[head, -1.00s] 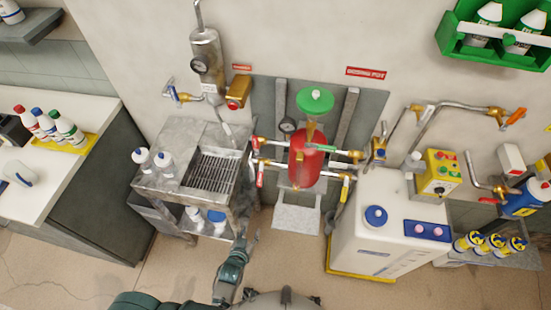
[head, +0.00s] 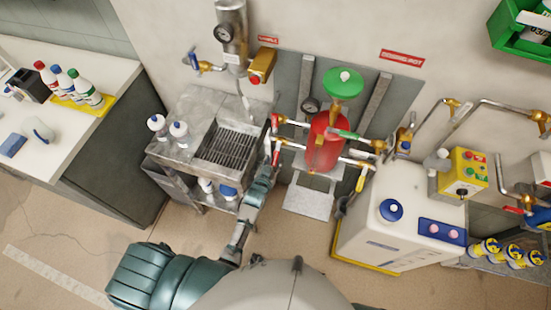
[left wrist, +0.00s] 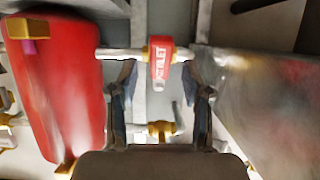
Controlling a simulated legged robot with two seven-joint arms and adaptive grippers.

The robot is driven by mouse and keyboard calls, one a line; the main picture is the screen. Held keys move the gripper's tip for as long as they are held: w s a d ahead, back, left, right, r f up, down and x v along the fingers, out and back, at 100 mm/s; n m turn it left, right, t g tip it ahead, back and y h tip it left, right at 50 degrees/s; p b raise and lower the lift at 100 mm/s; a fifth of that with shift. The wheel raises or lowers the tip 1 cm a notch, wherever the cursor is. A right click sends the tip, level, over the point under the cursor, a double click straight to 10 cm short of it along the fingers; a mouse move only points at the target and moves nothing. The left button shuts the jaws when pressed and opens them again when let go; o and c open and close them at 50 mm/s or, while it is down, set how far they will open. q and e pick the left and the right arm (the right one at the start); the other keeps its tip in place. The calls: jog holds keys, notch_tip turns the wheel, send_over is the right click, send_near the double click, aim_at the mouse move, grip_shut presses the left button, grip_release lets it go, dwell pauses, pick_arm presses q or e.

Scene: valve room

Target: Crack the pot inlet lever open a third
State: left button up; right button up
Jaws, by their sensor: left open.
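The red dosing pot (head: 325,143) hangs on the wall under a green funnel lid (head: 343,82). Short pipes with levers join it on both sides. In the left wrist view, a red lever marked "INLET" (left wrist: 161,66) sits crosswise to a pale horizontal pipe, with the pot (left wrist: 55,90) to its left. My left gripper (left wrist: 160,75) is open, one finger on each side of the lever, with gaps visible. In the head view, my left gripper (head: 268,160) is at the pot's left side, close to the lower red lever (head: 276,153). My right gripper is out of view.
A steel bench with a grate (head: 228,150) stands close left of my left arm. A white tank (head: 405,215) stands right of the pot. A second valve with brass fittings (left wrist: 157,128) lies beyond the fingers. Floor in front is clear.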

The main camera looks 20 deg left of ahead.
aim_at(275, 159)
pick_arm(q)
jog(key=shift+x, duration=1.65)
grip_shut()
